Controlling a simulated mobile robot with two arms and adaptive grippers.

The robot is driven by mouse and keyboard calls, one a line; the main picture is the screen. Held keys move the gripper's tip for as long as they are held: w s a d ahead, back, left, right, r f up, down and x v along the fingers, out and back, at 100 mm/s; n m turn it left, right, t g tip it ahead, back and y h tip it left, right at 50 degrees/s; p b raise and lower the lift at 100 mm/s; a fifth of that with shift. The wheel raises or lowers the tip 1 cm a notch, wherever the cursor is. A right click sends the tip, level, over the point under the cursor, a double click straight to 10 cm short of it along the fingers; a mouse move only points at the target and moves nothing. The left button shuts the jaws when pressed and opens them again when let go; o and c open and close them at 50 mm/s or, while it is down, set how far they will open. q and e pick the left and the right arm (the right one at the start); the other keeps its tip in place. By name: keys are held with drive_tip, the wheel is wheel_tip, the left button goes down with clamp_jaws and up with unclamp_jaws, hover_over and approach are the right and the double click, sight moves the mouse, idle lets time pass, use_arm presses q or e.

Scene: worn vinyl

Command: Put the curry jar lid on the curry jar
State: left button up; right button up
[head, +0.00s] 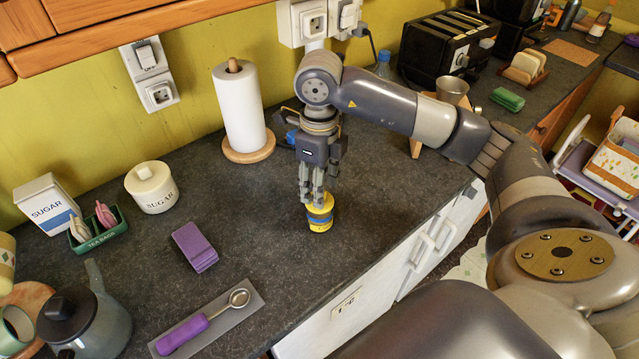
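The curry jar (320,216) is a small yellow jar with a blue band, standing on the dark worktop near its front edge, in the middle of the head view. My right gripper (313,200) points straight down over it, with its fingertips at the jar's yellow top. The fingers cover part of that top. A lid cannot be told apart from the jar there, and I cannot tell whether the fingers are closed on it. My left gripper is not in view.
A paper towel roll (239,108) stands behind the jar. Purple folded cloths (195,246) and a scoop (205,322) on a grey rest lie to the left. A sugar pot (152,187) and a kettle (84,322) stand farther left. The worktop around the jar is clear.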

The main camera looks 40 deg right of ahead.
drive_tip(key=shift+r+p, duration=1.85)
drive_tip(key=shift+r, duration=1.25)
drive_tip(key=shift+r, duration=0.1)
wheel_tip(320, 180, up, 12)
